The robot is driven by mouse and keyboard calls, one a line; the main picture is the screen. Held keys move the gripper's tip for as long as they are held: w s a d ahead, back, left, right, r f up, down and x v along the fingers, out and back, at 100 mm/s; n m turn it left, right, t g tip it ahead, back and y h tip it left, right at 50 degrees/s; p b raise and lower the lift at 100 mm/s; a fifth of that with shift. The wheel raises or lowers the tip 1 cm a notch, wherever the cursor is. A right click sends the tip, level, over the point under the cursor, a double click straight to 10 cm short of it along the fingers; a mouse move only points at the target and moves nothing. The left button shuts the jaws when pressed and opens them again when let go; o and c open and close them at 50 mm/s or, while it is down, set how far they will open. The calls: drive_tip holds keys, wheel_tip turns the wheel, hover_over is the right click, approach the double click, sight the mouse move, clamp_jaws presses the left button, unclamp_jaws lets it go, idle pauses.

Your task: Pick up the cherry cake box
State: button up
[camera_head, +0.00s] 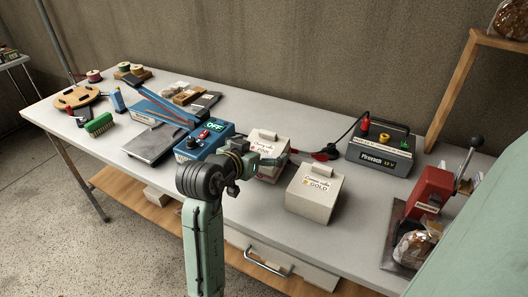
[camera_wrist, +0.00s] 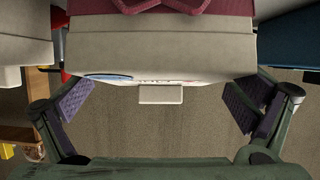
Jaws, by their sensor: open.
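Two cream-white boxes with raised tabs on top stand on the table. The left box (camera_head: 268,139) has a small label that seems to read "Cherry cake", with a red mark. The right box (camera_head: 320,190) has a similar label with "GOLD" and a yellowish mark. My gripper (camera_head: 268,158) is open at the front of the left box, hiding part of its lower face. In the wrist view my gripper (camera_wrist: 158,103) has its two purple pads spread apart. The cherry cake box (camera_wrist: 160,50) lies ahead, between their directions. Contact cannot be told.
A blue unit (camera_head: 200,140) with an "OFF" display stands close left of the cherry cake box. A dark power unit (camera_head: 381,150) with cables is behind right. A red press (camera_head: 430,192) and a wrapped loaf (camera_head: 413,249) are at the right. Bare tabletop lies right of the boxes.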

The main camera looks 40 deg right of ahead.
drive_tip(key=shift+x, duration=1.05)
drive_tip(key=shift+r, duration=0.1)
drive_tip(key=c, duration=0.8)
